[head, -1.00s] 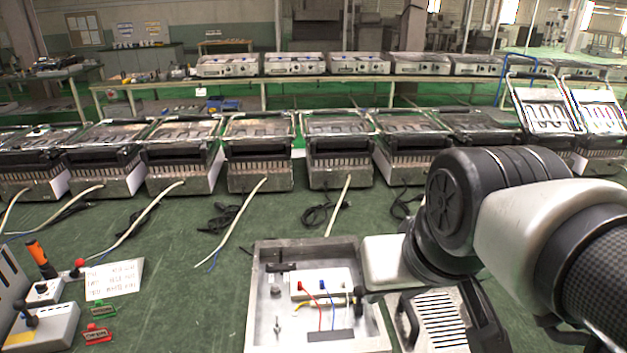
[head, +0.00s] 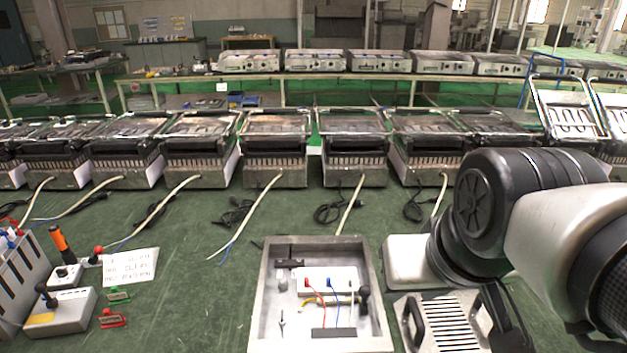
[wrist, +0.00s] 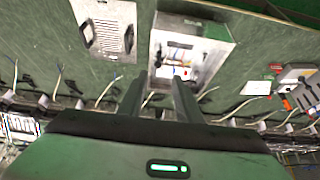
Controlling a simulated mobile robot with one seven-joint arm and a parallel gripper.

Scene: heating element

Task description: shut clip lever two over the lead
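An open metal box (head: 379,315) stands on the green bench in the head view. Inside is a white terminal block (head: 343,273) with a small red part (head: 307,283) and a small blue part (head: 330,283) on top. Red, blue and yellow leads (head: 336,312) run from it. Which part is clip lever two, and its position, are too small to tell. The wrist view also shows the box (wrist: 208,28) beyond my gripper (wrist: 159,82). My gripper's fingers are apart, with nothing visible between them. In the head view I cannot make out its fingertips.
A slotted metal casing (head: 447,322) with black handles lies right of the box. At left are a grey switch box (head: 62,315), an orange-handled tool (head: 60,240), a printed card (head: 130,265) and red and green tags. Several grill units line the back. Bench between card and box is clear.

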